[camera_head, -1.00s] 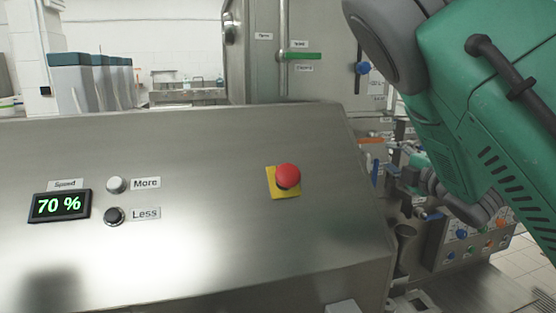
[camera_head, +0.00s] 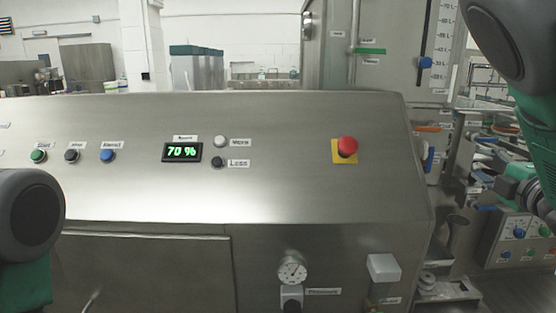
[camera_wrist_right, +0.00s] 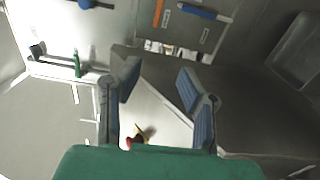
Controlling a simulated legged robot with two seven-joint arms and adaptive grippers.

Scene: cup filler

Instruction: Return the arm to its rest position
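My right arm (camera_head: 510,45) shows at the top right of the head view as a dark grey joint and a green link. In the right wrist view my right gripper (camera_wrist_right: 160,78) has its two blue-grey padded fingers spread apart, with nothing between them. My left arm (camera_head: 30,225) shows as a dark grey joint and green link at the lower left of the head view. My left gripper is out of view.
A sloped steel panel (camera_head: 290,190) fills the middle, with a red button (camera_head: 347,147) and a 70 % speed display (camera_head: 182,152). Pipes and a small control box (camera_head: 518,238) stand at right. The red button also shows in the wrist view (camera_wrist_right: 130,142).

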